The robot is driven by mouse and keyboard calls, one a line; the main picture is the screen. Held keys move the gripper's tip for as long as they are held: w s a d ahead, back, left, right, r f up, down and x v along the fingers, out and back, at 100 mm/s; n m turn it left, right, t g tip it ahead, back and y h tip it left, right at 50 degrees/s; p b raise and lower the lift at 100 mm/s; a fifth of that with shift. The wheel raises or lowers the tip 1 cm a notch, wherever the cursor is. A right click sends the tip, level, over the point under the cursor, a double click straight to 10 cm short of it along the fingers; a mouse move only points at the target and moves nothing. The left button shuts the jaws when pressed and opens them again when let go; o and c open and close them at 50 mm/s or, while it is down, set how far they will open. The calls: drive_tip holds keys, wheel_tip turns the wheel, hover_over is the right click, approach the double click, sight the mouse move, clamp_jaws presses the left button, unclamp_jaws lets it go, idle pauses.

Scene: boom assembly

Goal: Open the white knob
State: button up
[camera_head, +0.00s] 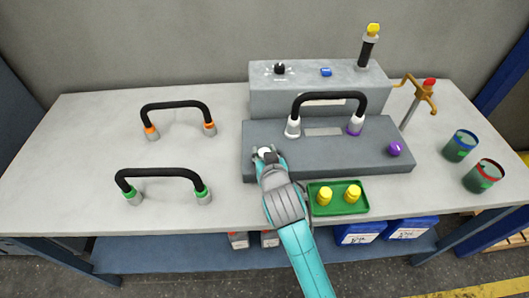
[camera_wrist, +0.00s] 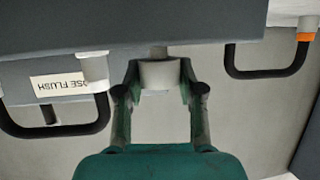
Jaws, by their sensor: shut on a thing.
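The white knob (camera_head: 264,151) sits at the front left of the grey stepped box (camera_head: 330,160), mostly covered by my gripper in the head view. In the wrist view the white knob (camera_wrist: 160,75) is a short pale cylinder on a thin stem under the box's edge. My gripper (camera_head: 267,157) reaches in from the front of the table. In the wrist view my gripper (camera_wrist: 160,78) has one green finger on each side of the knob, closed against it. The knob's turn angle cannot be read.
A purple knob (camera_head: 395,149) is at the box's right. A black handle (camera_head: 328,98) with white and purple ends stands behind. A green tray (camera_head: 338,198) with yellow pieces lies right of my arm. Orange-ended (camera_head: 178,106) and green-ended (camera_head: 161,175) handles stand left. Cans (camera_head: 460,146) stand right.

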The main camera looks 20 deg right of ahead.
drive_tip(key=shift+n+y, duration=1)
drive_tip(key=shift+y, duration=0.2)
drive_tip(key=o, duration=1.2)
drive_tip(key=shift+c, duration=0.2)
drive_tip(key=shift+s, duration=0.1)
drive_tip(key=v, duration=0.7)
drive_tip(key=shift+s, duration=0.2)
drive_tip(key=shift+d, duration=0.1)
